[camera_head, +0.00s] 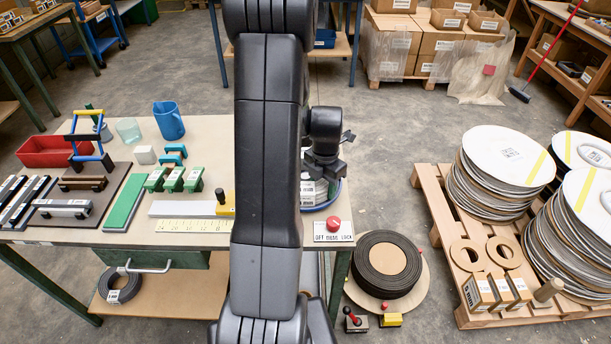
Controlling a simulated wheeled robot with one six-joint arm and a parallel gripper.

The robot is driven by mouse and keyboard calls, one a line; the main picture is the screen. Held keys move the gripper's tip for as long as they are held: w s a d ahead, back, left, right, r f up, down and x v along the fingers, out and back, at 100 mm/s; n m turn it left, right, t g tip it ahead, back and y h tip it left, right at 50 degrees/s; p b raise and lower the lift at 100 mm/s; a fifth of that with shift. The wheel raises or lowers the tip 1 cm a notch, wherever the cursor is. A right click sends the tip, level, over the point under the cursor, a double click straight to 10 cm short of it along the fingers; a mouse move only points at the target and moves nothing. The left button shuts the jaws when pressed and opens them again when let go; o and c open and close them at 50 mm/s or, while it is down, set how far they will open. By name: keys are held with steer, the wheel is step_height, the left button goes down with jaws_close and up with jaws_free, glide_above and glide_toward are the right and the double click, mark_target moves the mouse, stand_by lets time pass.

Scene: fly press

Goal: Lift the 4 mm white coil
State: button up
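My gripper (326,168) points down over the right part of the workbench (215,128), partly behind my own dark arm. Its fingertips are too small and covered to show whether it is open. Just below it is a pale, layered item (313,192) with a blue rim, mostly hidden by my arm; I cannot tell whether it is a coil or whether the gripper touches it. Large round white-topped stacks (507,156) stand on the pallet at the right. Their labels are too small to read, so I cannot tell which is 4 mm.
A red-knobbed switch plate (333,230) lies at the bench's front right corner. Green-handled tools (172,179), a blue jug (168,120) and a red bin (57,151) stand left. A black coil (387,265) lies on the floor between bench and wooden pallet (436,214).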

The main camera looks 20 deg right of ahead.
jaws_close()
steer(key=shift+w+r, duration=0.1)
